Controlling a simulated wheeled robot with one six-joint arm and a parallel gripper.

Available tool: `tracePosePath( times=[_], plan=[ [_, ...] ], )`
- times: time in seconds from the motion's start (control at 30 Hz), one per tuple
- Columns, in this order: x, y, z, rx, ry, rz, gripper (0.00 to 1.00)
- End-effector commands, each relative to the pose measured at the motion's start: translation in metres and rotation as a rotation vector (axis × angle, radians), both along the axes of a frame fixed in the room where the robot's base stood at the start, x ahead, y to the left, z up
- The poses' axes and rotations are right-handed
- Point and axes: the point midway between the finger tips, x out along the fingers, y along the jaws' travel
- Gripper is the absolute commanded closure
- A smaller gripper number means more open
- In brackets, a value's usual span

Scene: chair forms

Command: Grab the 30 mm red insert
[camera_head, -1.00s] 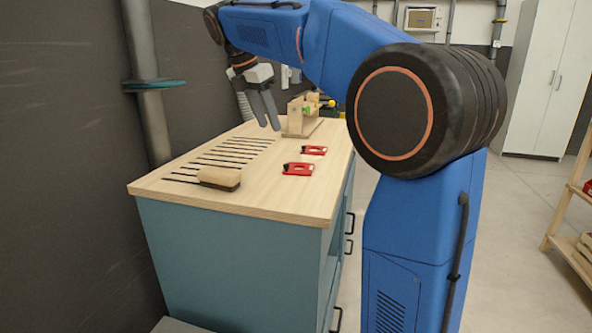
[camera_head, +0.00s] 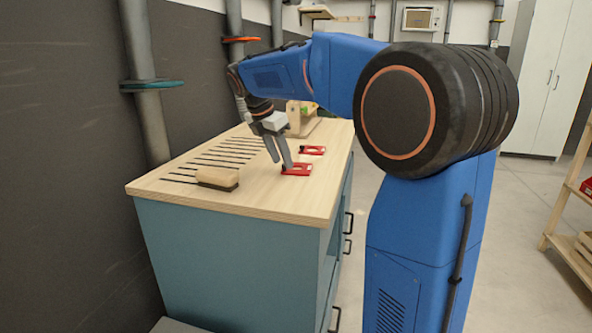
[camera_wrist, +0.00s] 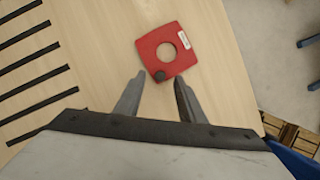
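Two red inserts lie on the wooden worktop (camera_head: 262,197). The nearer red insert (camera_head: 299,170) is by my fingertips in the head view, and the farther red insert (camera_head: 313,150) lies behind it. The wrist view shows one red insert (camera_wrist: 160,58), a flat plate with a round hole, a white label and a dark knob. I cannot read a size on it. My gripper (camera_head: 282,165) is open and empty, pointing down over the worktop. In the wrist view its fingertips (camera_wrist: 158,82) are spread just short of the plate's near edge, around the knob's side.
A wood-backed brush (camera_head: 217,178) lies at the worktop's near left. Several thin dark strips (camera_head: 222,157) lie in a row at the left. A wooden fixture (camera_head: 300,120) stands at the back. Bare worktop surrounds the inserts.

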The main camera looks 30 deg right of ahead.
Motion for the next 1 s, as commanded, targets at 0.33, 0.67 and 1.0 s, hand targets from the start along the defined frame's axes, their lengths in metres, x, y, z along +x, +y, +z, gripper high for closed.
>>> tracePosePath(
  times=[0.33,0.67,1.0],
  plan=[
    [0.0015,-0.0063,-0.0149,0.000,0.000,0.000,0.64],
    [0.0017,-0.0061,-0.0147,0.000,0.000,0.000,1.00],
    [0.0023,-0.0061,-0.0052,0.000,-0.003,0.001,1.00]
  ],
)
